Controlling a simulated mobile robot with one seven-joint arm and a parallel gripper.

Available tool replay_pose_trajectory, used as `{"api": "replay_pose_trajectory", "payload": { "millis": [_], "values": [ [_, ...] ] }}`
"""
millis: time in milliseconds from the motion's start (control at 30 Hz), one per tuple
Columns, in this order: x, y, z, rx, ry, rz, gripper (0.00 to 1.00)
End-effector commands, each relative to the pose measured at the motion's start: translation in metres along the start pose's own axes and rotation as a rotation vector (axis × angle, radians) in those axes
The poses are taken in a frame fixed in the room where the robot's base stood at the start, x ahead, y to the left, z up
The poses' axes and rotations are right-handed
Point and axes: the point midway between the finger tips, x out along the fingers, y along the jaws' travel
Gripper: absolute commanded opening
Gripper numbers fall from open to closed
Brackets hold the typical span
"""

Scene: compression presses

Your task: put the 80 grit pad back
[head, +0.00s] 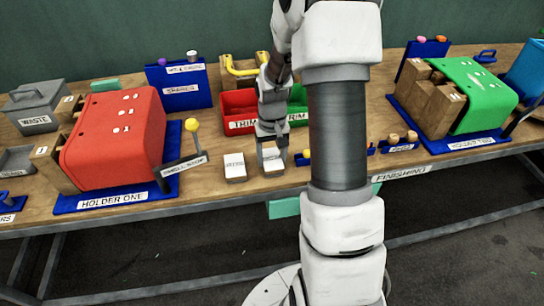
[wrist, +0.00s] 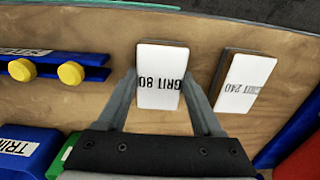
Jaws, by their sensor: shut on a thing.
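The 80 grit pad (wrist: 160,62) is a white-topped block with a brown edge, labelled GRIT 80. My gripper (wrist: 160,90) is shut on it, one finger along each side, in the wrist view. In the head view the pad (head: 273,161) is below my gripper (head: 271,150), near the front edge of the table. It is at or very near the tabletop; I cannot tell whether it touches. The GRIT 240 pad (wrist: 246,82) lies beside it, a small gap apart, and it also shows to the left in the head view (head: 234,167).
A red trim bin (head: 240,110) and a green bin stand behind my gripper. A red press (head: 112,140) on a blue base is at left, with a yellow-knobbed lever (head: 191,126). A blue rack with yellow knobs (wrist: 48,70) is on the pad's other side. A green press (head: 480,95) is at right.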

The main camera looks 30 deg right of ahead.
Motion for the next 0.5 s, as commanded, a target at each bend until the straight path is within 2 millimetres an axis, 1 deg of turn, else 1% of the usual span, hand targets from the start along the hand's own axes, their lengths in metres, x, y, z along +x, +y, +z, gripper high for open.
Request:
{"api": "replay_pose_trajectory", "payload": {
  "millis": [100, 233, 267, 400, 500],
  "values": [
    [-0.0005, 0.0, -0.0002, 0.0, 0.0, 0.0, 0.15],
    [0.004, -0.0001, -0.0001, 0.0, 0.0, 0.0, 0.15],
    [0.003, -0.0001, -0.0002, 0.0, 0.0, 0.0, 0.71],
    [0.0024, -0.0001, -0.0001, 0.0, 0.0, 0.0, 0.96],
    [0.0023, -0.0001, -0.0001, 0.0, 0.0, 0.0, 0.97]
  ]
}}
